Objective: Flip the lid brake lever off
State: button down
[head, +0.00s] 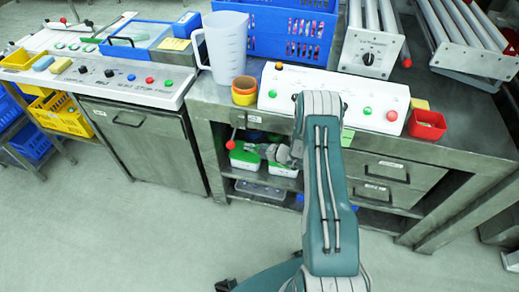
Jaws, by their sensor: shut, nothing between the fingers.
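A small lever with a red ball knob (231,145) shows at the front of the steel bench, left of my gripper. Its thin rod runs up from the knob toward the bench edge. No label on it is readable, so I cannot tell for certain that it is the lid brake lever. My gripper (248,148) is shut and empty, pointing left below the bench edge. Its fingertips are close to the right of the knob; I cannot tell whether they touch it. My arm hides part of the bench front.
A white control panel (330,97) with buttons, orange cups (244,91), a clear jug (226,47) and a red bin (427,124) stand on the bench. Green-and-white containers (244,158) sit on the shelf below. A steel cabinet (150,140) stands left. The floor in front is clear.

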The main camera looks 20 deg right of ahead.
jog(key=a, duration=0.1)
jog(key=a+r, duration=0.2)
jog(key=shift+s+a+r, duration=0.2)
jog(key=shift+s, duration=0.05)
jog(key=shift+r, duration=0.1)
jog(key=shift+s+a+r+m, duration=0.1)
jog(key=shift+r+m, duration=0.05)
jog(key=shift+m, duration=0.15)
